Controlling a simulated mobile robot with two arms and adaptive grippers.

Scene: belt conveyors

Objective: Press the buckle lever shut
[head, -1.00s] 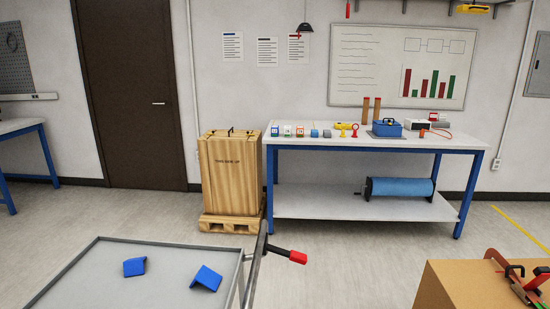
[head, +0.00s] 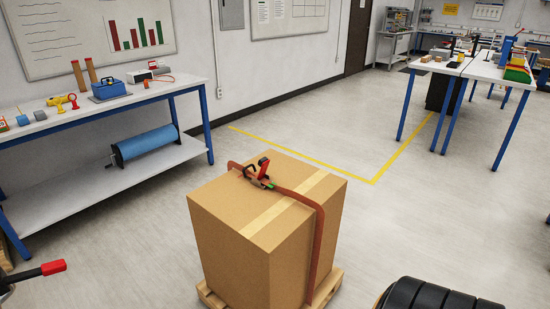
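The ratchet buckle (head: 257,179) sits on top of a large cardboard box (head: 240,222), near the far left part of its top face. Its red lever (head: 264,168) stands up at an angle from the buckle. A small green part (head: 270,185) shows beside it. An orange-brown strap (head: 318,245) runs through the buckle, across the box top and down the right side. Neither of my grippers is in view.
The box stands on a wooden pallet (head: 328,288). A blue-legged workbench (head: 108,110) is at left, and a red-tipped handle (head: 53,267) juts in at lower left. A black ribbed object (head: 440,296) fills the bottom right. Floor behind the box is clear.

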